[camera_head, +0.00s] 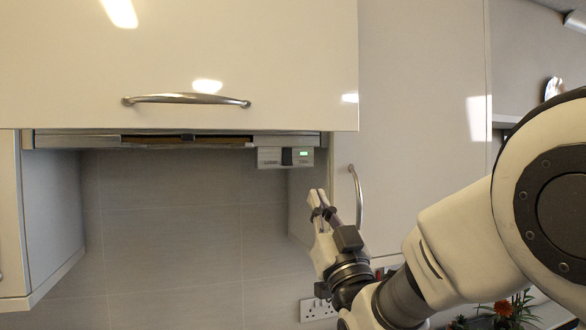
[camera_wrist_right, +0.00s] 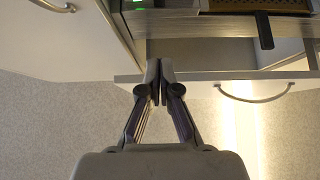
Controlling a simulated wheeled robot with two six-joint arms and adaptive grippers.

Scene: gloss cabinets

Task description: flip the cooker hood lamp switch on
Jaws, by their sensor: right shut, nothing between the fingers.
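The cooker hood (camera_head: 80,139) is a slim metal strip under the upper cabinet in the head view. A small grey switch box (camera_head: 268,158) hangs at its right end, with a dark switch (camera_head: 287,157) and a small lit green display (camera_head: 303,153). My right gripper (camera_head: 317,195) is shut and empty, below and right of the box and apart from it. In the wrist view, its fingertips (camera_wrist_right: 160,76) are together. The green display (camera_wrist_right: 138,2) shows at that view's top edge; the switch itself is not clear there. My left gripper is not in view.
A glossy upper cabinet (camera_head: 230,50) with a bar handle (camera_head: 186,99) is above the hood. A tall cabinet door with a vertical handle (camera_head: 357,195) is close behind my right gripper. A wall socket (camera_head: 318,309) is low down. The tiled space below the hood is clear.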

